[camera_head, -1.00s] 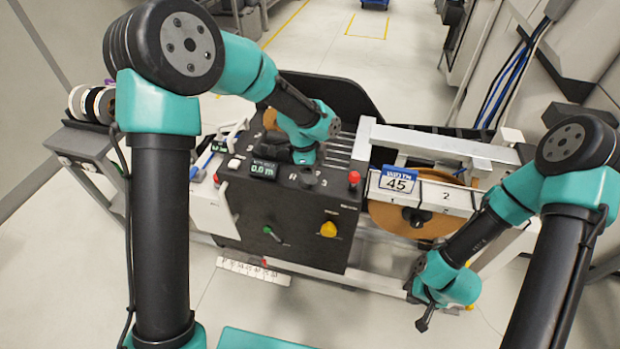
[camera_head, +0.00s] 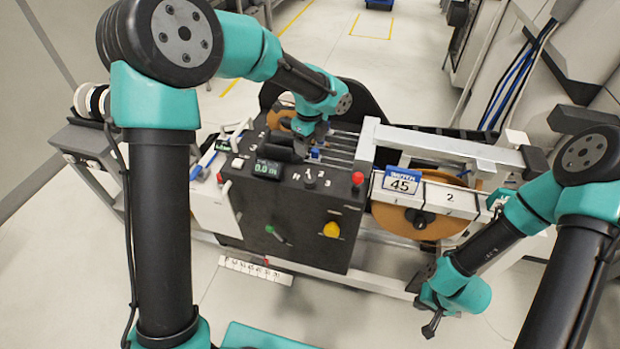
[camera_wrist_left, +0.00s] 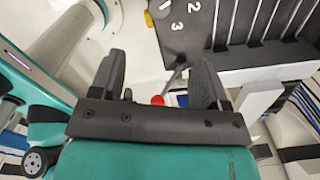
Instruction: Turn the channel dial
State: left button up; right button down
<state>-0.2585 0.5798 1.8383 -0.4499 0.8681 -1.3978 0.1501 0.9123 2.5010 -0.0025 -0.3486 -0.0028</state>
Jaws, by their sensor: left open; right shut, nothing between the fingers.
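The channel dial (camera_head: 310,178), a small dark knob with a light mark, sits on the black top panel of the machine (camera_head: 250,205). It shows in the head view, with a white 3 to its lower right. My left gripper (camera_head: 308,142) is behind and above the dial, apart from it. In the left wrist view the left gripper (camera_wrist_left: 160,82) is open, with nothing held. A red button (camera_wrist_left: 158,100) shows past the gap between its fingers. My right gripper (camera_head: 431,324) is shut and empty, low at the right.
Right of the dial is a red button (camera_head: 357,178). A digital display (camera_head: 267,169) is to its left. A yellow knob (camera_head: 331,230) and a green-tipped lever (camera_head: 272,231) are on the front face. A blue-white sign reading 45 (camera_head: 400,184) stands by the wooden reel (camera_head: 445,226).

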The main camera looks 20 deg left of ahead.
aim_at(310, 179)
pick_arm(q)
notch_tip(310, 179, down, 16)
jog(key=shift+r, duration=0.2)
dwell(0.4)
jog(key=c, duration=0.9)
